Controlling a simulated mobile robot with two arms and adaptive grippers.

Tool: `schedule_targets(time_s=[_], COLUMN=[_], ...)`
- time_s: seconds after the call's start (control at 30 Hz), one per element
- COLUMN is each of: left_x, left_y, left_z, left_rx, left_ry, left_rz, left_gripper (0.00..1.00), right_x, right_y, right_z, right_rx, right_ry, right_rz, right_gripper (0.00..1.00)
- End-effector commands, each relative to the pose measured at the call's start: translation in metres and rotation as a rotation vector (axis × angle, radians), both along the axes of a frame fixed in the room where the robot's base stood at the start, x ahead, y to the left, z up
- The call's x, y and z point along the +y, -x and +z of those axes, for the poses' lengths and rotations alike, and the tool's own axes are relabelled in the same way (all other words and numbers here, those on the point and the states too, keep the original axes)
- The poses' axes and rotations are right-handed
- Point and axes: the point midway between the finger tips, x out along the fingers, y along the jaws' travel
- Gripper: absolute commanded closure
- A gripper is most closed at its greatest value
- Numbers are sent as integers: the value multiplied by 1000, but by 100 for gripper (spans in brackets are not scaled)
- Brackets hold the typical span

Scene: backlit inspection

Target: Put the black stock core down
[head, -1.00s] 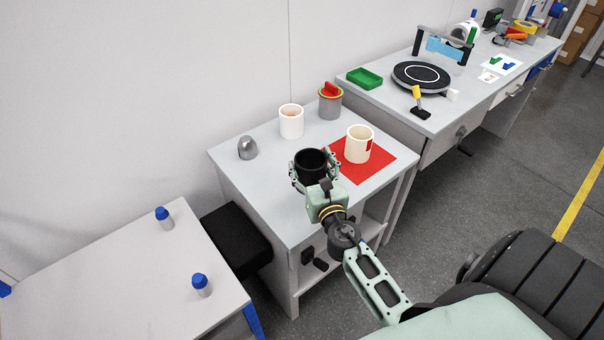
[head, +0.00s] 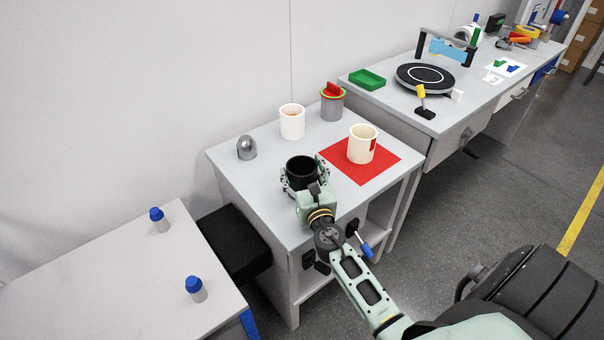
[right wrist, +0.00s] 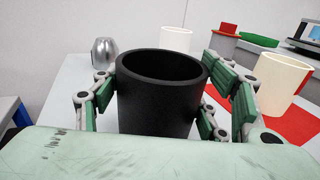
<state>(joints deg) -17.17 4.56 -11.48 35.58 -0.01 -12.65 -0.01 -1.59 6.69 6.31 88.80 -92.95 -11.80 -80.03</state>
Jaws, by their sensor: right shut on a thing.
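The black stock core (head: 301,168) is an open-topped black cylinder over the small grey table (head: 255,190). My right gripper (head: 303,182) is shut on it, with fingers on both sides. In the right wrist view the core (right wrist: 158,100) stands upright between the green finger pads (right wrist: 163,105). Its base is hidden behind my gripper body, so I cannot tell whether it touches the table. My left gripper is not in view.
A red mat (head: 345,173) holds a cream cylinder (head: 362,145) to the right. Behind are a white cylinder (head: 292,122) and a grey one with a red top (head: 332,104). A silver dome-shaped part (head: 247,148) is at left. The table's left front is clear.

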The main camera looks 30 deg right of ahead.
Motion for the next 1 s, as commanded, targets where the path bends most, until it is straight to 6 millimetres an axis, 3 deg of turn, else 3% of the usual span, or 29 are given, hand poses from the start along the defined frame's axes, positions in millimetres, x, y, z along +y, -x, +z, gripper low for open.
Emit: schedule_targets(time_s=[0.1, 0.13, 0.33, 0.77, 1.0], left_x=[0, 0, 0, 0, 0], left_y=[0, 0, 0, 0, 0], left_z=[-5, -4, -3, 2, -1], left_rx=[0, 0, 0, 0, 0], left_ry=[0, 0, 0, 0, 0], left_rz=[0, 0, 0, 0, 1], left_gripper=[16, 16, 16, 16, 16], right_x=[0, 0, 0, 0, 13], right_y=[0, 0, 0, 0, 41], right_z=[-4, -4, -3, 2, -2], right_rx=[-1, 0, 0, 0, 3], right_ry=[0, 0, 0, -1, -1], right_rz=[0, 0, 0, -1, 0], right_gripper=[63, 32, 14, 14, 14])
